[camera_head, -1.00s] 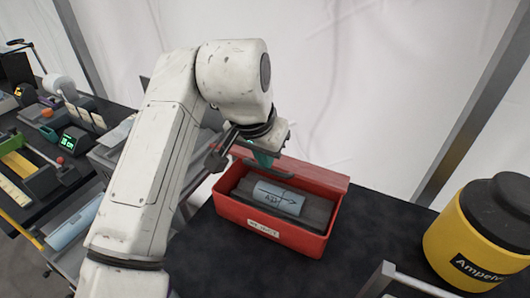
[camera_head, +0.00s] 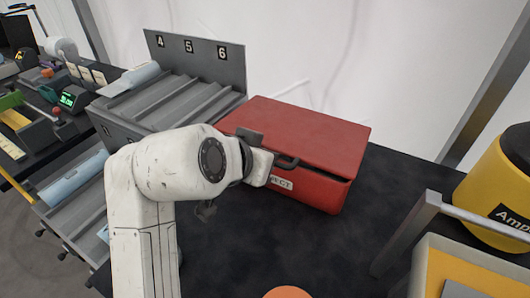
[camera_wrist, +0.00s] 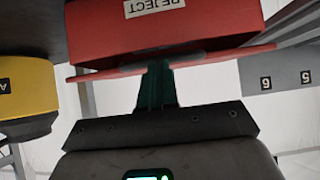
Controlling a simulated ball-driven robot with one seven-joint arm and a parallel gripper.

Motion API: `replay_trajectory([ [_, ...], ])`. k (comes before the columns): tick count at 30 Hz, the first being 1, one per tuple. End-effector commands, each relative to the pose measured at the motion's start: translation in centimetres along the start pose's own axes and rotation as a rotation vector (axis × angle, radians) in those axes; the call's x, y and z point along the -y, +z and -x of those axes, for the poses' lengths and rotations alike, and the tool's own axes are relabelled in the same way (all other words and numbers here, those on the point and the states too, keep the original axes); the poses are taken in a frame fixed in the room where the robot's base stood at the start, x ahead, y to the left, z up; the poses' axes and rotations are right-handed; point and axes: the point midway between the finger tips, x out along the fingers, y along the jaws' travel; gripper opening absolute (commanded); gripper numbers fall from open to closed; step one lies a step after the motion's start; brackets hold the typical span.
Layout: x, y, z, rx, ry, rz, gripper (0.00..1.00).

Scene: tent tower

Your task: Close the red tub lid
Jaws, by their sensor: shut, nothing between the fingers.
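The red tub (camera_head: 318,192) stands on the dark table with its REJECT label on the front. Its red lid (camera_head: 305,130) lies over the top, almost flat, with a dark gap under its edge at the right front corner. My gripper (camera_head: 285,161) is at the front edge of the lid, above the label. In the wrist view the tub (camera_wrist: 195,28) appears upside down, and my shut, empty green fingers (camera_wrist: 156,72) overlap the lid edge (camera_wrist: 215,57). Whether they touch it is unclear. The inside of the tub is hidden.
A grey ridged rack (camera_head: 165,100) numbered 4, 5, 6 stands left of the tub. A yellow canister (camera_head: 495,190) and a metal frame (camera_head: 425,215) are at the right. Dark table is clear in front of the tub.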

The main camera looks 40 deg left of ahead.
Motion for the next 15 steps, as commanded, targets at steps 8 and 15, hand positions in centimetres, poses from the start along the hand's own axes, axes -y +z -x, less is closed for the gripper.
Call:
replay_trajectory([
  [8,-0.2,2.0,-1.3,-0.082,0.002,-0.002,0.0],
  [15,-0.2,2.2,-1.4,-0.102,0.003,-0.002,0.0],
])
